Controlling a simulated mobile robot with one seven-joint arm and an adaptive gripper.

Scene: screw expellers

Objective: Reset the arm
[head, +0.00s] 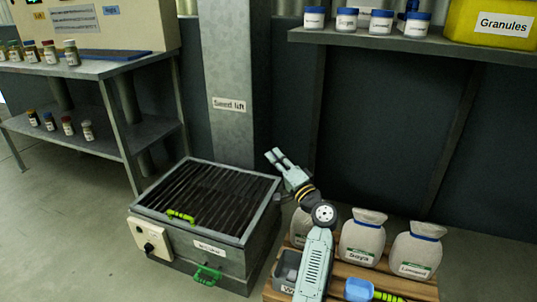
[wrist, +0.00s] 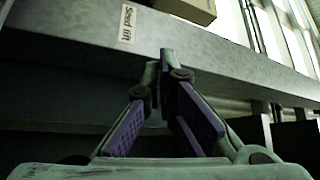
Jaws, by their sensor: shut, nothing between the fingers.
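My gripper (head: 276,157) is raised in the middle of the head view, just right of the grated metal box and in front of the grey column. Its fingers point up and to the left. In the wrist view my gripper (wrist: 165,60) shows its two fingers with purple inner pads, closed together at the tips with nothing between them. The column labelled "Seed lift" (wrist: 160,25) lies beyond the fingertips in the wrist view, and it also stands behind my gripper in the head view (head: 228,70).
The grated box (head: 260,215) has a green handle on top (head: 181,216) and another in front (head: 206,274). White sacks (head: 362,238) stand on a wooden pallet (head: 415,288) at lower right. A shelf with jars (head: 385,40) and a yellow Granules bin (head: 490,22) is at upper right.

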